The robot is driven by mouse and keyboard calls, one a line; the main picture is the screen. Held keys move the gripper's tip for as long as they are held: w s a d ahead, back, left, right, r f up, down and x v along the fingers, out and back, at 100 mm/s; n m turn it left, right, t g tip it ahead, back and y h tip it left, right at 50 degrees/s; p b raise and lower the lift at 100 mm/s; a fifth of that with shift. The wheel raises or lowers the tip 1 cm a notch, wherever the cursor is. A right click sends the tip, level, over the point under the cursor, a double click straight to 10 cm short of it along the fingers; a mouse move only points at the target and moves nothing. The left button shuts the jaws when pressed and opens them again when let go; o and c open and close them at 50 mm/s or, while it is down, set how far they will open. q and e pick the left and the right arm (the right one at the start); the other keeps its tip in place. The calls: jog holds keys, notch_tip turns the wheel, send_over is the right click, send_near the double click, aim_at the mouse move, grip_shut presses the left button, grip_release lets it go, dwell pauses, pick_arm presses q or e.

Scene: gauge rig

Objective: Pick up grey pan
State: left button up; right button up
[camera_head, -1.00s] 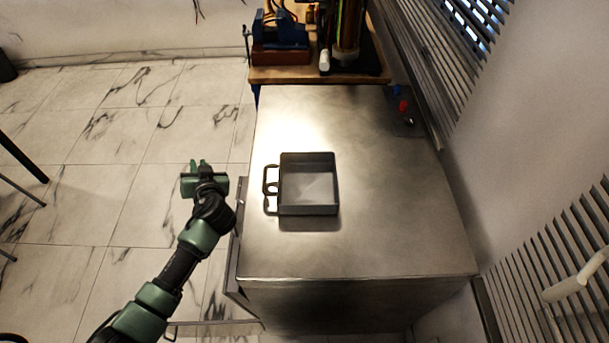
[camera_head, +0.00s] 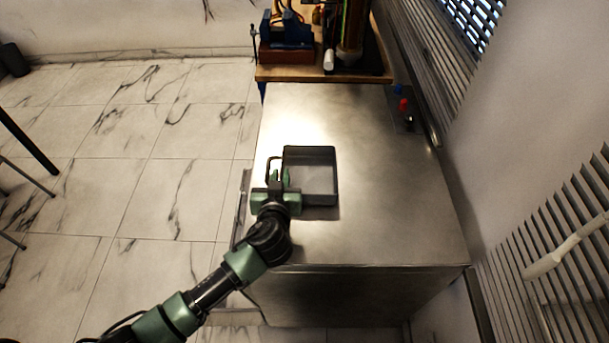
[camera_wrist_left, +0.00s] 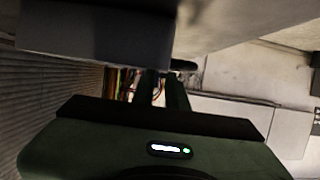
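The grey pan (camera_head: 331,176) is a square, shallow, open pan. It sits on the metal top with its dark loop handle (camera_head: 269,163) on its left side. My left gripper (camera_head: 281,174) is over the handle side, close to the pan's left wall, with its fingers pointing away from me. In the left wrist view, the two dark fingers (camera_wrist_left: 161,88) stand a little apart with background showing between them. The grey block at upper left there looks like the pan's side (camera_wrist_left: 95,38). Whether the fingers touch the handle is hard to see. My right gripper is not in view.
The metal cabinet top (camera_head: 390,210) is clear right of the pan. Red and blue knobs (camera_head: 404,106) sit near its far right edge. A wooden bench (camera_head: 300,74) with a blue vise (camera_head: 287,32) stands behind. Slatted panels line the right wall.

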aim_at(301, 173)
pick_arm(q)
jog(key=shift+p+x, duration=0.7)
jog(key=shift+x, duration=1.85)
jog(key=shift+s+a, duration=0.15)
grip_shut()
jog(key=shift+f, duration=0.1)
